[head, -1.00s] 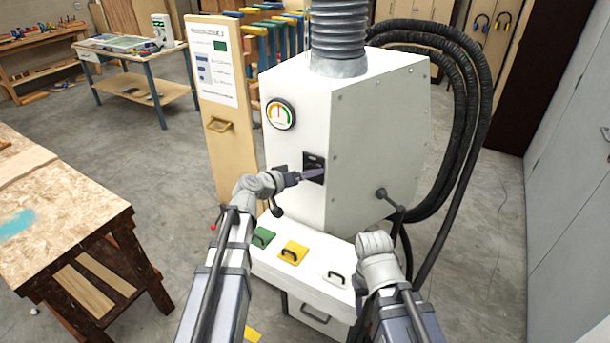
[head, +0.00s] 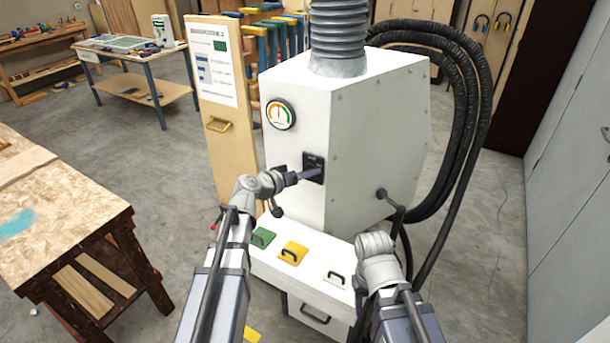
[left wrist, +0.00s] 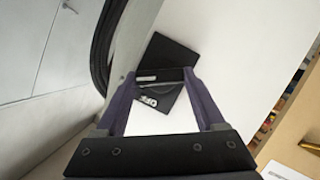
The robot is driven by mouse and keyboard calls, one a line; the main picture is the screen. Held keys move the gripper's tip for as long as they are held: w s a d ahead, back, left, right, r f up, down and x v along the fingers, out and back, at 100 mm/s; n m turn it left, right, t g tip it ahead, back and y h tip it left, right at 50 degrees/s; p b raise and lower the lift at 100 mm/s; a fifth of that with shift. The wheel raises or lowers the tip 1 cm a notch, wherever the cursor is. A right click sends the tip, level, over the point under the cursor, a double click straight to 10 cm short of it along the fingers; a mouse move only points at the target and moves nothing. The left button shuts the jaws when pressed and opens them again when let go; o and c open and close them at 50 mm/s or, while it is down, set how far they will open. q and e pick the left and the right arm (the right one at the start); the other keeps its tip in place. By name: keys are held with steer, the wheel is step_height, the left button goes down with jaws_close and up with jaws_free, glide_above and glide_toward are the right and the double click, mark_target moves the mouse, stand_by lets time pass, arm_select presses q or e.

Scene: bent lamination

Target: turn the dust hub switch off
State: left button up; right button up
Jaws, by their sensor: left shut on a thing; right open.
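The dust hub is a white cabinet (head: 300,130) with a round gauge on its front. Its switch (head: 313,160) is a small black plate below and right of the gauge. My left gripper (head: 318,174) reaches in from the left, with its purple fingertips at the switch. In the left wrist view the switch (left wrist: 172,58) is a black plate with pale marks, and the two fingers of my left gripper (left wrist: 163,78) stand either side of its dark handle, shut on it. My right gripper (head: 375,245) is low in front of the cabinet, off the switch; its fingertips are mostly hidden.
A white ledge (head: 315,262) with green, yellow and white handled plates lies below the cabinet. A wooden sign panel (head: 222,150) stands to its left. Black hoses (head: 480,110) curve at its right. A workbench (head: 60,200) is at left; the floor between is clear.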

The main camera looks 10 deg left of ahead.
arm_select(q)
steer(key=shift+a+f+n+t+h+b, duration=0.2)
steer(key=shift+n+h+b, duration=0.55)
steer(key=shift+n+b, duration=0.65)
steer(key=shift+d+f+n+t+h+b, duration=0.1)
steer(key=shift+n+t+h+b, duration=0.25)
steer(key=shift+n+h+b, duration=0.75)
steer(key=shift+a+f+n+t+h+b, duration=0.1)
steer(key=shift+n+t+h+b, duration=0.25)
steer(key=shift+n+b, duration=1.3)
steer(key=shift+n+p, duration=0.3)
steer(key=shift+n, duration=0.15)
steer(key=o, duration=1.3)
steer(key=shift+o, duration=0.2)
steer(key=shift+a, duration=0.1)
steer(key=v, duration=0.7)
steer(key=shift+s+a, duration=0.2)
steer(key=shift+a, duration=0.05)
